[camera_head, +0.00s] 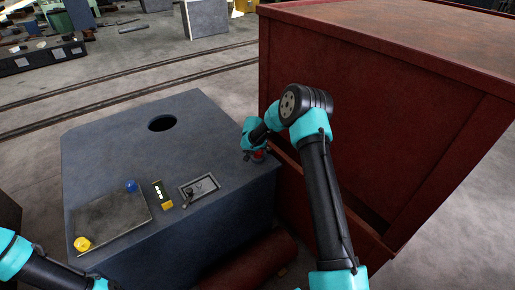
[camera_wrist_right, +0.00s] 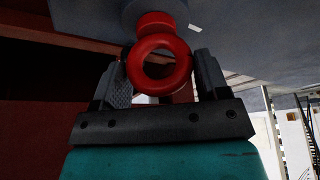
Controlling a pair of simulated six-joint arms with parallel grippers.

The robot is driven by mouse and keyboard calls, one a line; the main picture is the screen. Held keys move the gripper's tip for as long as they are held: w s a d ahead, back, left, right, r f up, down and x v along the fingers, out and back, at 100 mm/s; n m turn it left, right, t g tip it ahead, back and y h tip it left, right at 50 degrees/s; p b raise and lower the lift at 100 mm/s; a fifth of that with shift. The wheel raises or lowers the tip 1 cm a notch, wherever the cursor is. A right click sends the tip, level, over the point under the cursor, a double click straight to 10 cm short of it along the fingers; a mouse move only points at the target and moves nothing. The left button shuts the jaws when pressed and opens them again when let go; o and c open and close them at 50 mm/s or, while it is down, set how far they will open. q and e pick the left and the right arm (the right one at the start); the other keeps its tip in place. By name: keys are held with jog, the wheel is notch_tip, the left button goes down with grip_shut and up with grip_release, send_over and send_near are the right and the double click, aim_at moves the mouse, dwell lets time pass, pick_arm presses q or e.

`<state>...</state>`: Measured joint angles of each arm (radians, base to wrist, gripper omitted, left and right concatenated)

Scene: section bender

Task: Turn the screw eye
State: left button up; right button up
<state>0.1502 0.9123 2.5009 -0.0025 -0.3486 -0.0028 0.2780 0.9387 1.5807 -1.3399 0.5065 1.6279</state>
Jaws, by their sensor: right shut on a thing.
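The screw eye (camera_wrist_right: 158,41) is a red ring, seen close up in the right wrist view with its round hole facing the camera. It joins a grey round base above it in that picture. My right gripper (camera_wrist_right: 157,72) has one finger on each side of the ring and is shut on it. In the head view a bit of the red screw eye (camera_head: 260,156) shows below my right gripper (camera_head: 256,150), at the right edge of the blue-grey machine (camera_head: 110,150). The fingers are mostly hidden there. My left arm enters at the bottom left, with its gripper out of view.
The machine top has a round hole (camera_head: 162,123), a dark plate (camera_head: 110,222), a blue knob (camera_head: 131,186), a yellow knob (camera_head: 82,244) and a small recessed panel (camera_head: 199,187).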

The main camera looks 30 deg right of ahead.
jog(key=m+g, duration=0.1)
jog(key=m, duration=0.1)
jog(key=m+h, duration=0.1)
jog(key=m, duration=0.2)
jog(key=shift+g, duration=0.4)
jog(key=shift+s+m, duration=0.1)
jog(key=shift+m, duration=0.3)
jog(key=o, duration=0.9)
jog(key=shift+o, duration=0.2)
jog(key=v, duration=1.7)
jog(key=shift+a+r, duration=0.15)
jog(key=shift+r, duration=0.05)
